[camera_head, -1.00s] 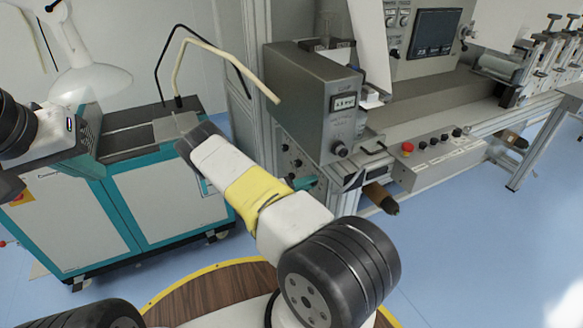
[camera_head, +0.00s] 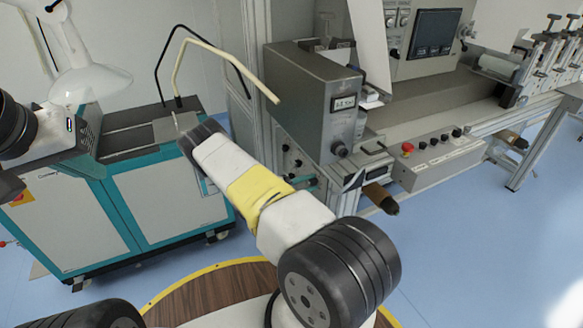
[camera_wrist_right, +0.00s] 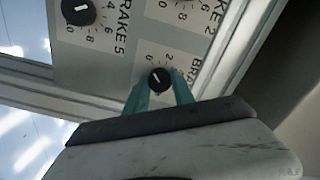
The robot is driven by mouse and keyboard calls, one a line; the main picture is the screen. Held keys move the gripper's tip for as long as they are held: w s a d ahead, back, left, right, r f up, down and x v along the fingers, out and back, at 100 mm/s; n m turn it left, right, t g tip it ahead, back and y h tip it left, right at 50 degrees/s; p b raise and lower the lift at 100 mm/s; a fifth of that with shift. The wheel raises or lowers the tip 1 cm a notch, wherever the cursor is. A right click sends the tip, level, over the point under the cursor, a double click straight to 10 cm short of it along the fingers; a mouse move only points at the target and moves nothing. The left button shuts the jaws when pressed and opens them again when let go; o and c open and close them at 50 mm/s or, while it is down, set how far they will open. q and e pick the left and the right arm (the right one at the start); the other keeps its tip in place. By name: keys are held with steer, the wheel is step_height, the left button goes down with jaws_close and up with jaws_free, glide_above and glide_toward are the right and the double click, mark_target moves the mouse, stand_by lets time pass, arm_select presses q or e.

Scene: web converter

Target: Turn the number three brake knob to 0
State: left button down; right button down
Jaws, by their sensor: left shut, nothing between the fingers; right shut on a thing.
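A small black knob (camera_wrist_right: 159,78) sits on a white label plate (camera_wrist_right: 196,68) in the right wrist view. The teal fingers of my right gripper (camera_wrist_right: 159,92) stand on either side of it and are shut on it. Its white mark slants to the upper left, roughly toward the printed 0.
A neighbouring black knob (camera_wrist_right: 78,10) is labelled BRAKE 5, and a BRAKE 2 plate (camera_wrist_right: 188,12) is above. In the head view a grey box with a display (camera_head: 318,105) overhangs the panel. A control box with a red button (camera_head: 407,148) is to the right.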

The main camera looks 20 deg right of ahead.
stand_by(0.3)
steer(key=c, duration=1.1)
jaws_free()
steer(key=shift+o, duration=0.2)
steer(key=a, duration=0.8)
steer(key=shift+s, duration=0.3)
